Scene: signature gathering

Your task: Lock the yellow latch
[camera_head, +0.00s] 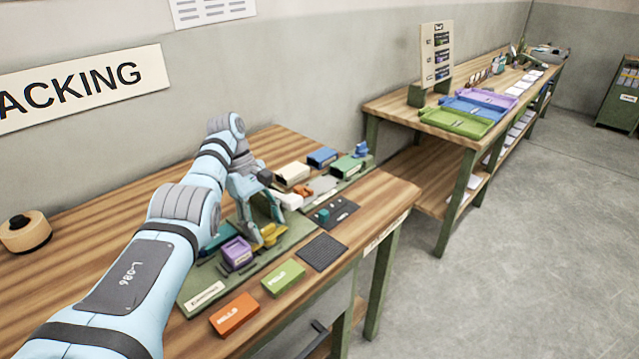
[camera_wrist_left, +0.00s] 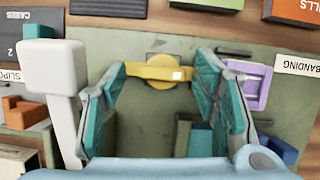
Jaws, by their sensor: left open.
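The yellow latch (camera_wrist_left: 158,68) lies on a green mat (camera_wrist_left: 130,47) in the left wrist view, a bar with a rounded middle. It also shows partly in the head view (camera_head: 270,233), beside my gripper's fingers. My left gripper (camera_wrist_left: 158,88) is open, with the latch between its two teal fingertips. I cannot tell whether a finger touches the latch. In the head view my left gripper (camera_head: 262,240) points down over the mat. My right gripper is not in view.
A purple tray (camera_head: 237,252) stands just left of the gripper. An orange box (camera_head: 234,315) and a green box (camera_head: 283,278) lie near the table's front edge. A white block (camera_wrist_left: 52,75) with a handle stands close to one finger.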

